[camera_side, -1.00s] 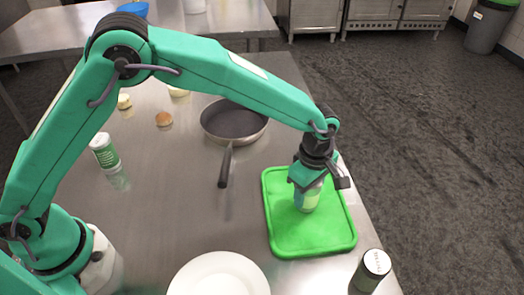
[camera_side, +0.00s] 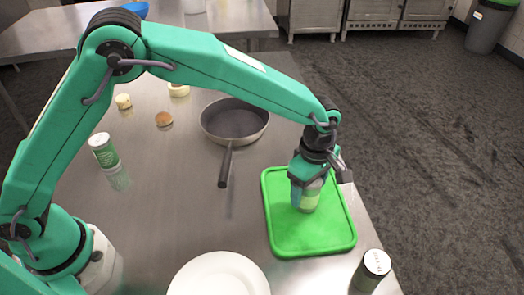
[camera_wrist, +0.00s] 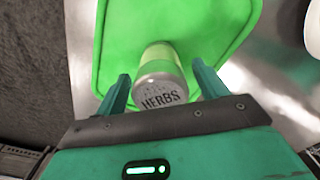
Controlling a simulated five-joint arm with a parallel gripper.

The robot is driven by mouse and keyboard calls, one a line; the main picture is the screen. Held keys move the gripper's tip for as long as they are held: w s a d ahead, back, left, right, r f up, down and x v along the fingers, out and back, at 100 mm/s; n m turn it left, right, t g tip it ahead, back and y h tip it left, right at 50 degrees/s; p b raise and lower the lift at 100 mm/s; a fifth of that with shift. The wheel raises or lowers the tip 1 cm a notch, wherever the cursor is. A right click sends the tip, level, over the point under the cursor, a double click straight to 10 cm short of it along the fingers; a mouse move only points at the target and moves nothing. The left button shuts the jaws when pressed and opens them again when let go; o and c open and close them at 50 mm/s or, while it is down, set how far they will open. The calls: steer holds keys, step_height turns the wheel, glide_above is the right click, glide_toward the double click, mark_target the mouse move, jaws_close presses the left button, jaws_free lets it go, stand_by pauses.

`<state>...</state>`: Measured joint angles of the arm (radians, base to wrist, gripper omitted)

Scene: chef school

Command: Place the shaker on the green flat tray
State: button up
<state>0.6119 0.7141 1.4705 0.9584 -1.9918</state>
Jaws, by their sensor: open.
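The shaker (camera_side: 308,198) stands upright on the green flat tray (camera_side: 287,240), near the tray's middle. In the wrist view the shaker (camera_wrist: 160,80) has a grey lid lettered "HERBS" and a light green body, and the tray (camera_wrist: 225,20) lies beneath it. My gripper (camera_side: 308,190) is over the shaker, with its fingers down around the upper part. In the wrist view my gripper (camera_wrist: 160,88) is open, one finger on each side of the shaker, with gaps visible. The gripper hides part of the shaker's top in the side view.
A frying pan (camera_side: 235,120) lies behind and left of the tray. A white plate (camera_side: 220,276) is at front left. Another shaker (camera_side: 371,270) stands at the table's front right edge, and a green-labelled one (camera_side: 104,150) at left. Small food pieces (camera_side: 163,119) lie at back left.

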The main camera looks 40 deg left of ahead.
step_height(320, 180, up, 10)
steer(key=shift+r, duration=0.2)
stand_by(0.8)
steer(key=shift+a+r, duration=0.4)
steer(key=shift+a, duration=0.1)
steer(key=s+a+r+m+t, duration=0.1)
steer(key=s+a+r+m, duration=0.1)
steer(key=a+r+m, duration=0.3)
steer(key=s+a+r+t, duration=0.1)
steer(key=s+a+r, duration=0.15)
steer(key=a, duration=0.45)
steer(key=s+a+r+m+t, duration=0.1)
steer(key=s+a+r+m, duration=0.2)
steer(key=a, duration=0.3)
steer(key=s+a+f+m+t, duration=0.2)
steer(key=s+a+m, duration=0.5)
steer(key=s+a, duration=0.5)
steer(key=shift+s+f+m+t, duration=0.15)
steer(key=shift+s+m+t, duration=0.2)
steer(key=shift+s, duration=0.75)
